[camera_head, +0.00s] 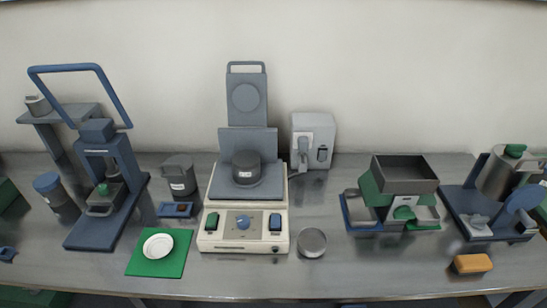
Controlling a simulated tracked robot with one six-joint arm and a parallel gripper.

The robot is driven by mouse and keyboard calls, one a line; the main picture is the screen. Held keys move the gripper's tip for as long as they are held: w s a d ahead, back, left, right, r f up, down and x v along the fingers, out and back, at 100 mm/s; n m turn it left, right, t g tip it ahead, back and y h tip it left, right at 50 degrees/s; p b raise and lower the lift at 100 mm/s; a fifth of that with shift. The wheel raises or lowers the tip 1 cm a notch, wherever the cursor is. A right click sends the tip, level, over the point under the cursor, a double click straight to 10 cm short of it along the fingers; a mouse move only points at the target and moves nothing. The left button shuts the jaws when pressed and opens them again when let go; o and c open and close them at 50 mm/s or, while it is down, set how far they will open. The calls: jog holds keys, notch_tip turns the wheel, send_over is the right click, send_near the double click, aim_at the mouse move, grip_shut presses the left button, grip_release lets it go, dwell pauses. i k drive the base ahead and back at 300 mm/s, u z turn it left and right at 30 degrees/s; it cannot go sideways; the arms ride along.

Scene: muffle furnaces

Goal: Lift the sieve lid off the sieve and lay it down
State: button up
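A dark round, pot-like piece (246,163) with a small white label sits on the grey plate of the cream machine at the middle of the bench; it may be the sieve with its lid, but I cannot make out a seam between them. A separate low, round grey piece (312,242) lies on the bench just right of the cream machine; I cannot tell whether it is a sieve part. My gripper is not in view.
The cream machine (210,241) has a tall grey back. A green mat (143,265) bears a white dish (158,246). A blue press (92,232) stands left, a green-and-grey hopper device (405,175) right. An orange block (472,263) lies front right. The front middle-right bench is clear.

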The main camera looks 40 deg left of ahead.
aim_at(244, 160)
jog(key=z, duration=0.75)
jog(key=k, duration=1)
jog(key=u, duration=1.95)
jog(key=i, duration=0.55)
